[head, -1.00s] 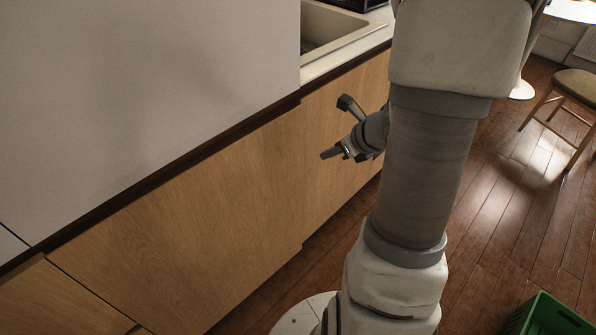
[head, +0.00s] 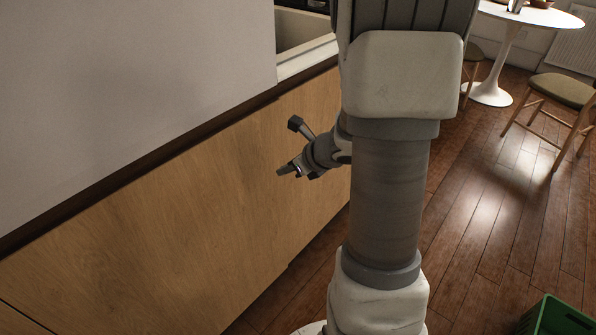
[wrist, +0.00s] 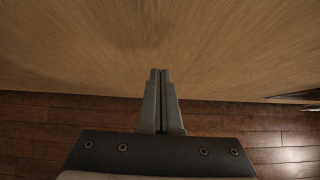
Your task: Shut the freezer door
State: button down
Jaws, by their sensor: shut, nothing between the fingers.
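A wide wooden panel (head: 150,240) fills the lower left of the head view, below a pale grey upper panel (head: 130,80). It looks like the freezer door, but I cannot be sure of this. It appears near flush with the wooden front to its right, with a small step at its lower right corner. My gripper (head: 281,171) is shut and empty, in front of the wooden front near the panel's right end. In the wrist view, my gripper (wrist: 160,73) points at a wooden surface (wrist: 80,45); whether the tips touch it is unclear.
A sink (head: 300,30) in a pale counter lies beyond the grey panel. A green crate (head: 555,322) stands on the floor at lower right. A chair (head: 560,92) and a white round table (head: 530,14) are at the back right. The wooden floor (head: 490,215) between is clear.

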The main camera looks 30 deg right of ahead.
aim_at(265, 163)
jog(key=shift+w+a+r, duration=0.1)
jog(key=shift+w+a, duration=0.2)
jog(key=shift+w, duration=0.55)
jog(key=shift+w+a+r, duration=0.1)
jog(key=shift+w+a, duration=0.15)
jog(key=shift+w, duration=0.6)
jog(key=shift+w+a+n, duration=0.15)
jog(key=shift+w+n, duration=0.15)
jog(key=shift+w, duration=0.4)
jog(key=shift+s, duration=0.2)
